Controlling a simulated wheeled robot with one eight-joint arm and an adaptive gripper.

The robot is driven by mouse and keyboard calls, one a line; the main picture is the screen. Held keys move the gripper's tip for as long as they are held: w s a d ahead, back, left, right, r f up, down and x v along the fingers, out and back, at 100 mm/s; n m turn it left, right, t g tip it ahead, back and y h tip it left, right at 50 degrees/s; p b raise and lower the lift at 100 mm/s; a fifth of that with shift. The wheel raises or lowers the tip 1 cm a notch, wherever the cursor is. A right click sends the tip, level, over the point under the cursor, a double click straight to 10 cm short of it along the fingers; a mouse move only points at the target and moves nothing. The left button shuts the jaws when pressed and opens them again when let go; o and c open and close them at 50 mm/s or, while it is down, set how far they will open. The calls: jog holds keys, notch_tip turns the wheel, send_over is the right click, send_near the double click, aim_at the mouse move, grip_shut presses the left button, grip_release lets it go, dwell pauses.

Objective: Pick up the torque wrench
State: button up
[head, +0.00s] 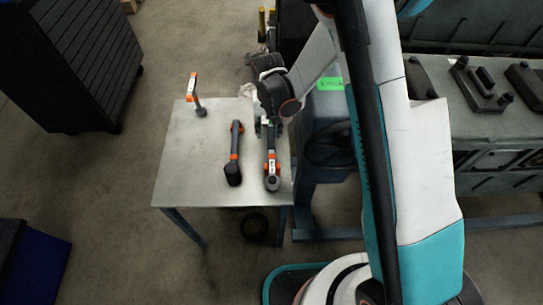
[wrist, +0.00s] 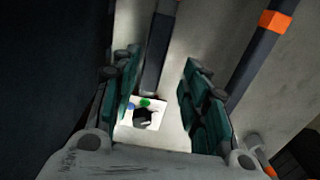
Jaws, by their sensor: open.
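The torque wrench, which I take to be the long tool with a round grey head and orange bands (head: 271,182), lies on the right part of the small grey table (head: 205,190). My gripper (head: 267,128) is over its far end, pointing down, and hides that end in the head view. In the wrist view my gripper (wrist: 160,100) is open, with teal-padded fingers apart. A dark shaft (wrist: 158,55) shows between and beyond the fingers. Whether the fingers touch it, I cannot tell.
A black tool with orange bands (head: 235,153) lies close to the left, and a small orange-and-white tool (head: 194,92) farther left. A white card (wrist: 142,115) shows between the fingers. A dark cabinet (head: 75,60) stands at left, a bench (head: 490,120) at right.

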aim_at(271, 137)
jog(key=f+b, duration=0.1)
jog(key=f, duration=0.1)
jog(key=f+b, duration=0.2)
jog(key=f, duration=0.1)
jog(key=shift+s+d+f, duration=0.2)
jog(key=shift+d+f, duration=0.1)
jog(key=shift+d, duration=0.05)
jog(key=shift+r, duration=0.1)
grip_shut()
